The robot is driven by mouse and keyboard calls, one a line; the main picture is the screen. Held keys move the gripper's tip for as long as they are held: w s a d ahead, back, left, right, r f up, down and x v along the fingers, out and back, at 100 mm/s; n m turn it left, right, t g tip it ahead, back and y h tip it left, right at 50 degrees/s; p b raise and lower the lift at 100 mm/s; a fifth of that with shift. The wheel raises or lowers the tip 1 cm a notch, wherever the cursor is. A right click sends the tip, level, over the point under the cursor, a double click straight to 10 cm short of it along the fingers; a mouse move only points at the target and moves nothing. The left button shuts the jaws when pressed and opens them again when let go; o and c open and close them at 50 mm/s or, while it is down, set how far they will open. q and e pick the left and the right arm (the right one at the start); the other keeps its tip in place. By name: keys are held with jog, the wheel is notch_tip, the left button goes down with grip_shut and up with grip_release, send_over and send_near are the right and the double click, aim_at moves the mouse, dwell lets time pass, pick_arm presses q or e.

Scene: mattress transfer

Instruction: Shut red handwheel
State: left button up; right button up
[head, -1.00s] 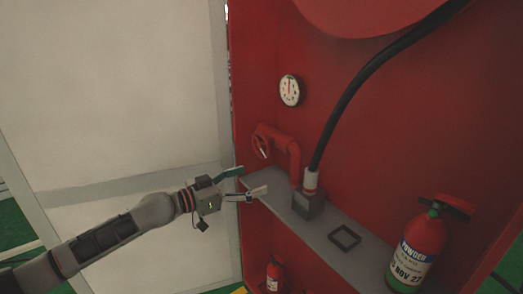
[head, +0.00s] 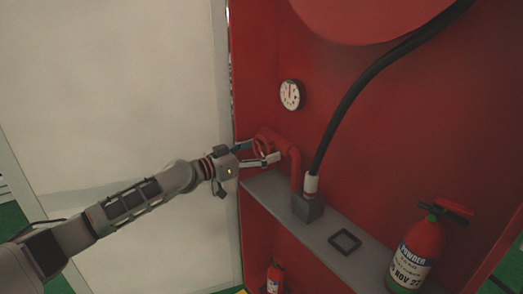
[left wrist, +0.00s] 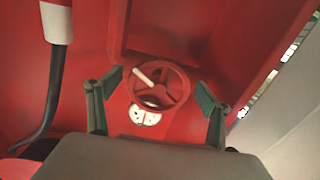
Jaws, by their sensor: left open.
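The red handwheel (head: 262,146) is on a red pipe (head: 293,165) inside the red cabinet, partly hidden by my left gripper in the head view. In the left wrist view the handwheel (left wrist: 160,85) is a spoked ring with a pale handle (left wrist: 145,77). My left gripper (head: 261,153) is open at the handwheel. In the left wrist view the fingers of the left gripper (left wrist: 160,93) stand on either side of the wheel, with a gap at each side. My right gripper is not in view.
A grey shelf (head: 318,231) runs below the pipe, with a black square frame (head: 345,241) on it. A fire extinguisher (head: 419,252) stands at right. A black hose (head: 352,88) rises from the pipe fitting. A gauge (head: 291,95) is on the back wall. A pale panel (head: 110,100) is at left.

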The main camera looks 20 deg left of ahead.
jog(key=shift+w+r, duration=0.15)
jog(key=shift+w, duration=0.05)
pick_arm(q)
jog(key=c, duration=1.1)
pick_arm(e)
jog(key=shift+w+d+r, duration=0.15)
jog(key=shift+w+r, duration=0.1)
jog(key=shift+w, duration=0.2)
